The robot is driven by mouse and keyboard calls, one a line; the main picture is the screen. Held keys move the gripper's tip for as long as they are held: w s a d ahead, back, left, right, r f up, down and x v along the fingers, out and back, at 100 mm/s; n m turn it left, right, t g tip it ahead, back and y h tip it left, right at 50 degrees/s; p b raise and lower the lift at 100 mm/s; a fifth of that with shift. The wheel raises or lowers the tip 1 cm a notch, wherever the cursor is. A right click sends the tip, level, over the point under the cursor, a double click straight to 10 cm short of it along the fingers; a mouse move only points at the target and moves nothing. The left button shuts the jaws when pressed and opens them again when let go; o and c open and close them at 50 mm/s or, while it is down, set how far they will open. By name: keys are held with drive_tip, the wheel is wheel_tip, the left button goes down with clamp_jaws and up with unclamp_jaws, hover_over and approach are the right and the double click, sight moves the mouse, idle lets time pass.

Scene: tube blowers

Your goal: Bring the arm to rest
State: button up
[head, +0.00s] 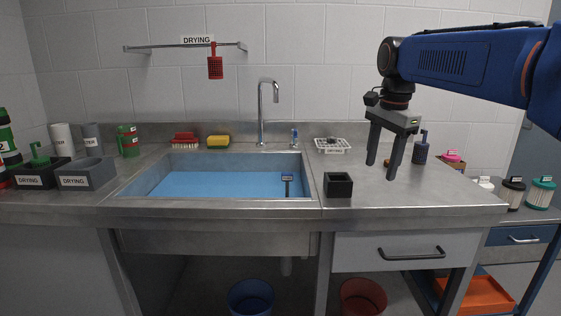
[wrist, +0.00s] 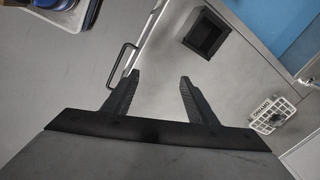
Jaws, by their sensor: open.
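My gripper (head: 381,170) hangs from my blue arm over the right part of the steel counter (head: 430,185) in the head view. Its two fingers point down, spread apart, with nothing between them. In the wrist view the open fingers (wrist: 158,88) have bare counter and the drawer front's edge beyond them. A small black square holder (head: 338,185) stands on the counter to the left of my gripper, apart from it. It also shows in the wrist view (wrist: 205,35).
The sink (head: 220,180) with blue water is left of the black holder. A white basket (head: 332,146), a dark blue bottle (head: 421,150) and a pink item (head: 453,158) stand behind on the counter. A faucet (head: 262,112) rises behind the sink. A drawer (head: 390,252) is below.

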drive_tip(key=s+d+f+n+t, duration=0.1)
drive_tip(key=s+f+n, duration=0.5)
drive_tip(key=s+f, duration=0.5)
drive_tip(key=s+d+f+n+t, duration=0.2)
drive_tip(key=s+f+n, duration=0.5)
drive_tip(key=s+f, duration=0.5)
drive_tip(key=s, duration=0.5)
drive_tip(key=shift+s+f, duration=0.15)
drive_tip(key=shift+s, duration=0.1)
